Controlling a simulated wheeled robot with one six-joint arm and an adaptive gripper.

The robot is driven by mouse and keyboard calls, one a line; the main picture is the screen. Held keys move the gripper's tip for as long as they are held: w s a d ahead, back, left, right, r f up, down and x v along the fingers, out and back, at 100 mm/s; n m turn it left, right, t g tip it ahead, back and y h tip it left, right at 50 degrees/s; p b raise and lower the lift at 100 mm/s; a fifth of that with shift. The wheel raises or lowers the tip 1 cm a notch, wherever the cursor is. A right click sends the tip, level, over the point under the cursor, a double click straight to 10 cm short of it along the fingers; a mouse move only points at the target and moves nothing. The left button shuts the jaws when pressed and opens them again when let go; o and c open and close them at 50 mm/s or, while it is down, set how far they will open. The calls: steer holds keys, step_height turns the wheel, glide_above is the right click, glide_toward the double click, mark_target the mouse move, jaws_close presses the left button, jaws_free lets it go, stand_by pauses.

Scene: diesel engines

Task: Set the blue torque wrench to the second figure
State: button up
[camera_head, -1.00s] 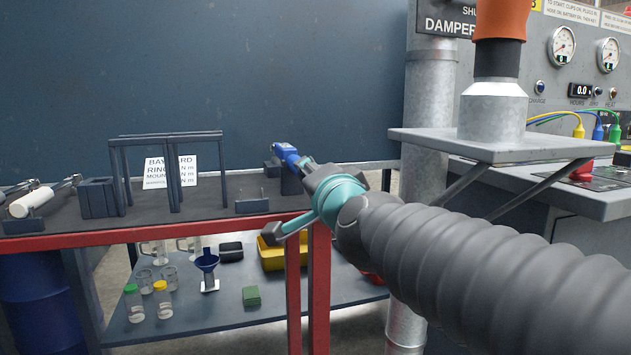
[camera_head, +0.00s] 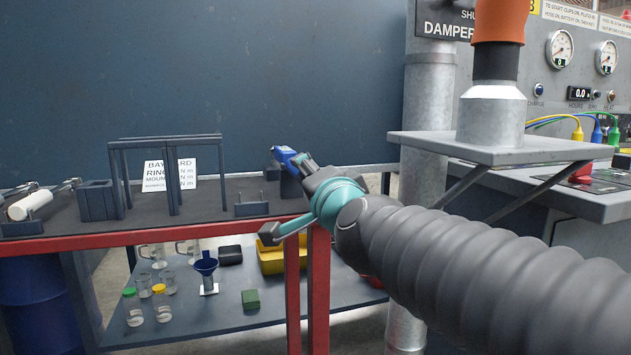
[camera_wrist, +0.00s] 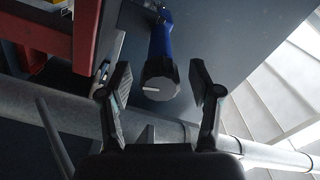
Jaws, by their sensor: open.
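The blue torque wrench (camera_head: 285,155) lies at the right end of the dark bench top, its far end near a dark block. In the wrist view its blue handle (camera_wrist: 160,42) ends in a round dark knob (camera_wrist: 160,80) with a pale mark. My gripper (camera_head: 306,163) points at it, and in the wrist view my gripper (camera_wrist: 158,84) is open, with the knob between its spread fingertips and a gap on both sides. A white sign with figures (camera_head: 156,176) stands behind the dark frame; its lower lines are partly hidden. The wrench's scale cannot be read.
The dark upright frame (camera_head: 173,170) and a small slotted block (camera_head: 252,208) stand on the red-edged bench (camera_head: 150,233).

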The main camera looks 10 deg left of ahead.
steer(key=v, duration=1.2)
stand_by(0.5)
